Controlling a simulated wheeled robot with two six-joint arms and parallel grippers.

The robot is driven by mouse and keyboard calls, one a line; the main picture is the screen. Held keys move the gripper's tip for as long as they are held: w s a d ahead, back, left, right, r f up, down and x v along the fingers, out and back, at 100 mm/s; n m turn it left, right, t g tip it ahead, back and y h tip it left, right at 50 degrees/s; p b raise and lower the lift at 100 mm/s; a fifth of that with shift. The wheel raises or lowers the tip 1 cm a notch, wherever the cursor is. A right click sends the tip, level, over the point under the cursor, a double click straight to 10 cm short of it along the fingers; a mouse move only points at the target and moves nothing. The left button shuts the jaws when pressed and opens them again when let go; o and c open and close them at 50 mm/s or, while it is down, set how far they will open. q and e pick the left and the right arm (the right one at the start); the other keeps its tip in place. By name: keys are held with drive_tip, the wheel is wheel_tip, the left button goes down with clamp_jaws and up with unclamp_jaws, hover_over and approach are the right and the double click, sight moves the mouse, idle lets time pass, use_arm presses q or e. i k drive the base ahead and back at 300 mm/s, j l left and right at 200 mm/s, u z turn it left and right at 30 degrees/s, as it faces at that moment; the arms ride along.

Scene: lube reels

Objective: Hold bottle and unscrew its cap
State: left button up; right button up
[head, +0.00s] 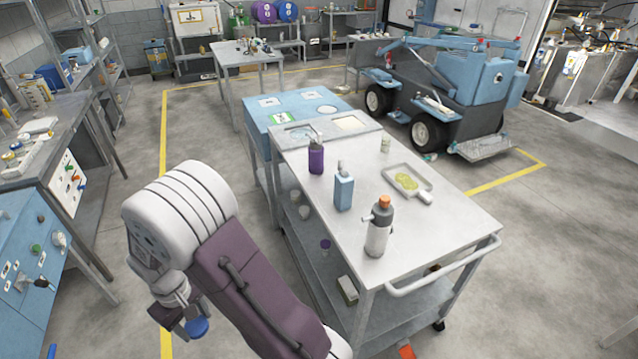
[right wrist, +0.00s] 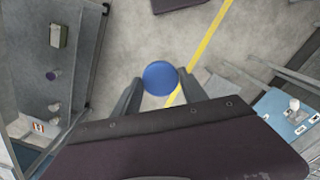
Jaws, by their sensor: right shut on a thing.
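My right gripper (head: 187,318) hangs over the floor left of the cart. It is shut on a round blue cap (head: 197,328), which shows below the jaws. In the right wrist view the same cap (right wrist: 160,78) sits between the two fingers as a flat blue disc; I cannot tell whether anything is attached behind it. On the cart top stand a purple bottle (head: 316,158), a light blue bottle (head: 343,191) and a grey-white bottle with an orange cap (head: 378,234), all upright. My left gripper is out of view.
The grey cart (head: 440,219) has a front handle (head: 440,268) and a lower shelf with small items. A tray (head: 394,173) with yellow content and a small jar (head: 385,144) are on its top. A blue cabinet (head: 30,285) stands at left. Open floor lies between.

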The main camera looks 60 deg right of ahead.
sight(385, 141)
drive_tip(key=i+l+z, duration=0.25)
drive_tip(key=z, duration=0.2)
drive_tip(key=i+z, duration=0.8)
drive_tip(key=z, duration=0.15)
drive_tip(key=i+j+z, duration=0.15)
drive_tip(key=i+z, duration=0.2)
drive_tip(key=z, duration=0.15)
drive_tip(key=i+j+z, duration=0.15)
drive_tip(key=z, duration=0.3)
drive_tip(key=i+j+z, duration=0.25)
drive_tip(key=z, duration=0.2)
drive_tip(key=i+j+z, duration=0.2)
drive_tip(key=z, duration=0.25)
drive_tip(key=i+j+z, duration=0.15)
drive_tip(key=j+z, duration=0.25)
